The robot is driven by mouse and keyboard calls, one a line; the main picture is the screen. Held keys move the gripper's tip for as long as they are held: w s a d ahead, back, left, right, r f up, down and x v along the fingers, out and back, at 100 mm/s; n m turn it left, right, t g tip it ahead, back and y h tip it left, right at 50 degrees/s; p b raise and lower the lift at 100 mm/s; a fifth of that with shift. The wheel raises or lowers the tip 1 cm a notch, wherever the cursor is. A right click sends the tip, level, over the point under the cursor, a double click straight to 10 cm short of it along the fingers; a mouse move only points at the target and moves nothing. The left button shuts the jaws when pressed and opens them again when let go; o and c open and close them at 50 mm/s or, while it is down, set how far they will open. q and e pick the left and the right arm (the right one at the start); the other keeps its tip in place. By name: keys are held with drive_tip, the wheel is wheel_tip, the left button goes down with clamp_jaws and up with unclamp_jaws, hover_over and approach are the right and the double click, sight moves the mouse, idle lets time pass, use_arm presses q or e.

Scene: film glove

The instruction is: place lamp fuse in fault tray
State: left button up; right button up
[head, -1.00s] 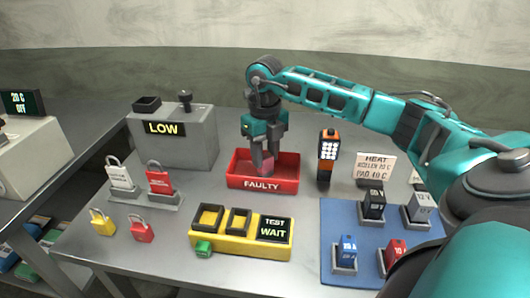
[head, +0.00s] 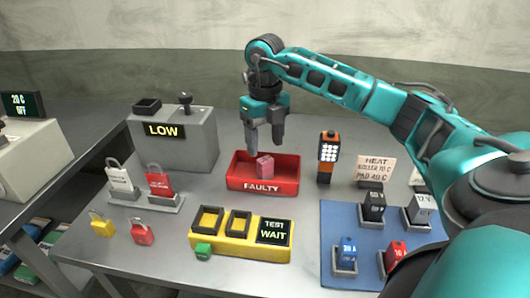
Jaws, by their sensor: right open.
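A pinkish-red block (head: 265,166), which looks like the lamp fuse, sits inside the red tray marked FAULTY (head: 234,178). My right gripper (head: 265,151) is open and empty above the tray, with its fingers pointing down and apart from the block. My left gripper is not in view.
A yellow TEST WAIT box (head: 222,244) with two sockets stands in front of the tray. An orange and black meter (head: 326,160) stands just right of it. A blue mat (head: 365,262) holds several fuses. A grey LOW box (head: 180,145) and padlocks (head: 158,180) are at left.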

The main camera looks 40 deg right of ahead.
sight(265, 159)
wheel_tip(265, 159, up, 8)
drive_tip(key=shift+f, duration=0.2)
idle(0.6)
